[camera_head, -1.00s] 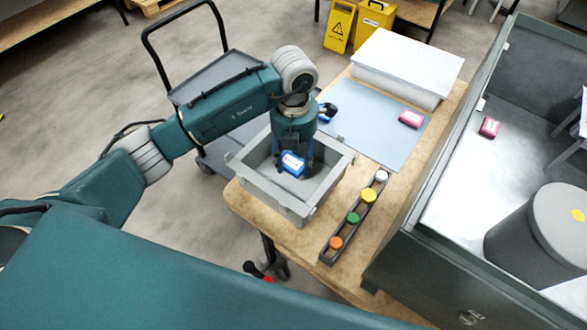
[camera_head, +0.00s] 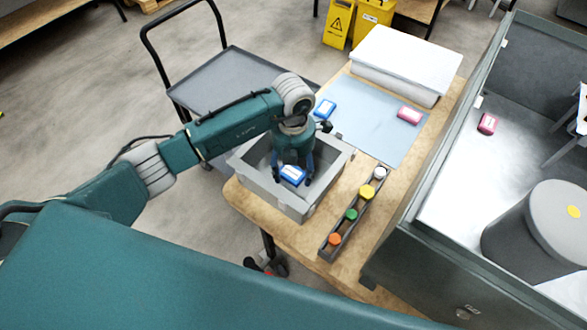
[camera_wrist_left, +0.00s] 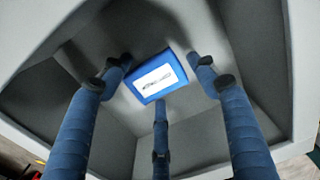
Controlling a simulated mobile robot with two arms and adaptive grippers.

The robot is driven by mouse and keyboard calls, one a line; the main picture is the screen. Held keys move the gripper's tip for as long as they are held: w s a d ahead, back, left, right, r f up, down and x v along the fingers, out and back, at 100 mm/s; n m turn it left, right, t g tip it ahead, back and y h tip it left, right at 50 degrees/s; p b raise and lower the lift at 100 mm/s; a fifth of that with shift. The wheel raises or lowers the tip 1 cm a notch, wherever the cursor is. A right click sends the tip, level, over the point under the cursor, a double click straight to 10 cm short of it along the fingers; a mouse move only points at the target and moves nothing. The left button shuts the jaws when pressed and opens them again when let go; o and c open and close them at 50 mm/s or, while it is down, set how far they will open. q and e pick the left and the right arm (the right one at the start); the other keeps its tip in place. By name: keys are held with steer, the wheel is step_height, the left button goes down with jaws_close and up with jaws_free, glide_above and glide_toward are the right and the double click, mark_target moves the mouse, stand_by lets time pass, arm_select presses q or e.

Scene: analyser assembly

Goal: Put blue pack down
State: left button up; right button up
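A blue pack (camera_head: 292,175) with a white label lies inside the grey bin (camera_head: 267,196) on the wooden table. My left gripper (camera_head: 293,178) points down into the bin, with its fingers around the pack. In the left wrist view the blue fingers (camera_wrist_left: 160,75) are spread, and the pack (camera_wrist_left: 155,77) shows between their tips, with small gaps at the left and right fingers. The middle finger's tip overlaps the pack's lower edge; contact cannot be told. The pack appears to rest on the bin floor. My right gripper is not in view.
Another blue pack (camera_head: 325,109) and a pink pack (camera_head: 409,115) lie on the light blue mat (camera_head: 373,134). A narrow rack (camera_head: 345,229) with coloured caps stands right of the bin. A white box (camera_head: 407,58) is behind the mat. A cart (camera_head: 224,80) stands at left.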

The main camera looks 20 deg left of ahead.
mark_target(293, 173)
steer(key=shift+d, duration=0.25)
arm_select(q)
steer(key=shift+r, duration=0.45)
step_height(293, 173, up, 12)
steer(key=b, duration=0.2)
steer(key=shift+f+b, duration=0.25)
steer(key=shift+b, duration=0.15)
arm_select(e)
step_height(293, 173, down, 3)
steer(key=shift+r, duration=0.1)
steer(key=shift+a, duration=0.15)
